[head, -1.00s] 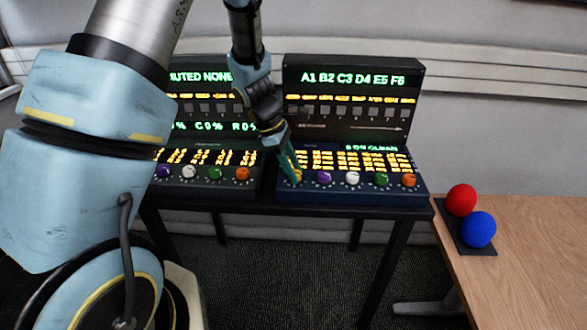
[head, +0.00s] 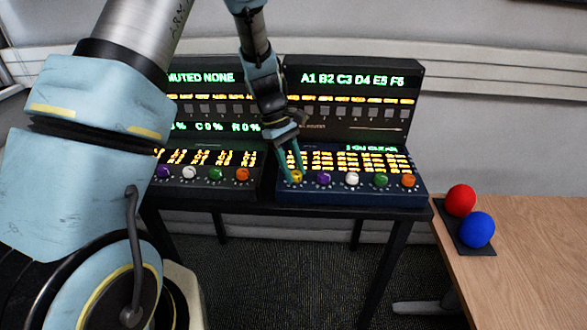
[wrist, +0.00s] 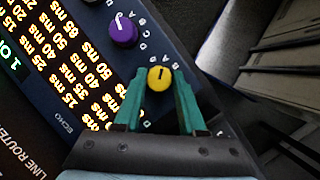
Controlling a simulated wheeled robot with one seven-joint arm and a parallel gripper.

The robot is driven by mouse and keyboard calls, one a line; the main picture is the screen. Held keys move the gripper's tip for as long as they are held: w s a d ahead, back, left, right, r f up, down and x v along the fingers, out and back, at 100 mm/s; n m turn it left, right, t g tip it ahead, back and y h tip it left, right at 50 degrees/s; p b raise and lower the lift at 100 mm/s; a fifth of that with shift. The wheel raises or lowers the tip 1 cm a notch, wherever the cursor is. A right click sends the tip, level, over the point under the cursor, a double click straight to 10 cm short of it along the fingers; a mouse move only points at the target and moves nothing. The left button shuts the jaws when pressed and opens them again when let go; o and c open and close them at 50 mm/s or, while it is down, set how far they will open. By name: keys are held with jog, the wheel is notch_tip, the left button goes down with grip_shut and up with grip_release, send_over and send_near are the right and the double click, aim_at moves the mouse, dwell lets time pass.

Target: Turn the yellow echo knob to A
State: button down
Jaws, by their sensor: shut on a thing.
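The yellow echo knob (head: 297,178) is the leftmost knob on the front of the right-hand console (head: 345,197). My gripper (head: 295,171) reaches down to it from above. In the wrist view the yellow knob (wrist: 159,78) sits between the tips of the two green fingers (wrist: 159,83), which are shut on it from both sides. Small white letters ring the knob and a dark pointer line shows on its face. I cannot tell for sure which letter the pointer meets.
A purple knob (wrist: 123,30) is the neighbour; white, green and orange knobs follow along the row. A second console (head: 205,190) stands left. A wooden table (head: 540,240) with a red ball (head: 461,199) and blue ball (head: 477,229) is at right.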

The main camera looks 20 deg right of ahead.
dwell(0.4)
jog(key=shift+c, duration=2.4)
grip_release()
jog(key=b+v, duration=0.2)
jog(key=v, duration=0.9)
jog(key=shift+b, duration=0.4)
jog(key=s+a+m+t+y, duration=0.1)
jog(key=s+a, duration=0.3)
jog(key=a, duration=1)
jog(key=s+a+m+t+y, duration=0.1)
jog(key=s+a+m+t, duration=0.3)
jog(key=a, duration=0.9)
jog(key=shift+a+f+m+t, duration=0.3)
jog(key=shift+a+f, duration=0.05)
jog(key=shift+f, duration=0.1)
